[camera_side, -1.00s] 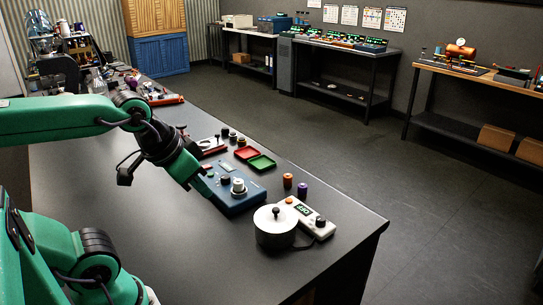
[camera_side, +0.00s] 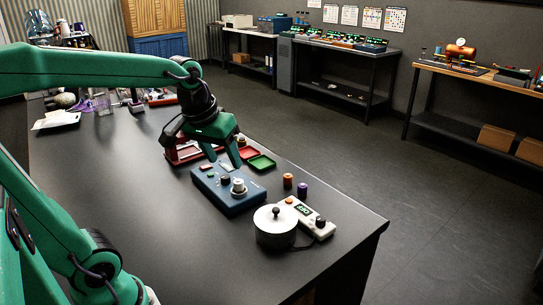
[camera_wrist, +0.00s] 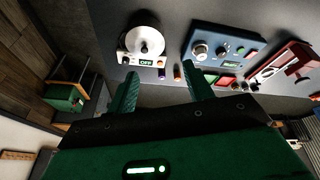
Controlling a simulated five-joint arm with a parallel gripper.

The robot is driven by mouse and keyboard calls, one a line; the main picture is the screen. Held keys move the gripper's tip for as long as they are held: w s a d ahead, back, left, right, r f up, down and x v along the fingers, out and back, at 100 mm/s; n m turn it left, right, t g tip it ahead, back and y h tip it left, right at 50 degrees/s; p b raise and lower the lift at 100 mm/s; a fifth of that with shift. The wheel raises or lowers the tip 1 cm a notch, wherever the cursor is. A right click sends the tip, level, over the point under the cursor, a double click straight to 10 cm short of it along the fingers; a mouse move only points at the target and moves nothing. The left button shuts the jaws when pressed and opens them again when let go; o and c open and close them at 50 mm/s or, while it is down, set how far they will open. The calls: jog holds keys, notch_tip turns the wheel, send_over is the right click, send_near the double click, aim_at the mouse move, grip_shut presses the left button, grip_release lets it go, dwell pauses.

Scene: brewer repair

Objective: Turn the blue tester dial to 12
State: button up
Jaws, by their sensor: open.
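The blue tester (camera_side: 216,191) lies on the dark bench in the side view, with a black knob (camera_side: 225,181) and a silver round part (camera_side: 238,187) on its top. It also shows at the upper right in the wrist view (camera_wrist: 232,38), with the silver part (camera_wrist: 200,50) and black knob (camera_wrist: 222,50). I cannot read any dial marks. My gripper (camera_side: 223,156) is above and behind the tester, apart from it. In the wrist view, the open gripper (camera_wrist: 160,72) has nothing between its fingers.
A white lidded pot (camera_side: 274,231) and a white device with an OFF display (camera_side: 310,215) stand near the bench's front right. Orange (camera_side: 288,181) and purple (camera_side: 302,189) cylinders stand behind them. Green (camera_side: 262,162) and red trays lie beyond the tester. The left bench is mostly clear.

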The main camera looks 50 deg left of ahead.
jog(key=w+a+f+n+g, duration=0.1)
jog(key=w+a+n, duration=0.2)
jog(key=w+a, duration=0.25)
jog(key=n+g, duration=0.3)
jog(key=n, duration=0.5)
send_over(226, 177)
jog(key=shift+h, duration=0.4)
jog(key=f, duration=1.2)
jog(key=shift+w+d+f, duration=0.15)
jog(key=shift+w+d, duration=0.05)
jog(key=shift+d, duration=0.05)
jog(key=shift+a+f, duration=0.35)
jog(key=shift+a, duration=0.05)
jog(key=shift+f, duration=0.15)
jog(key=shift+s+f, duration=0.15)
jog(key=shift+f, duration=3.65)
jog(key=shift+c, duration=0.3)
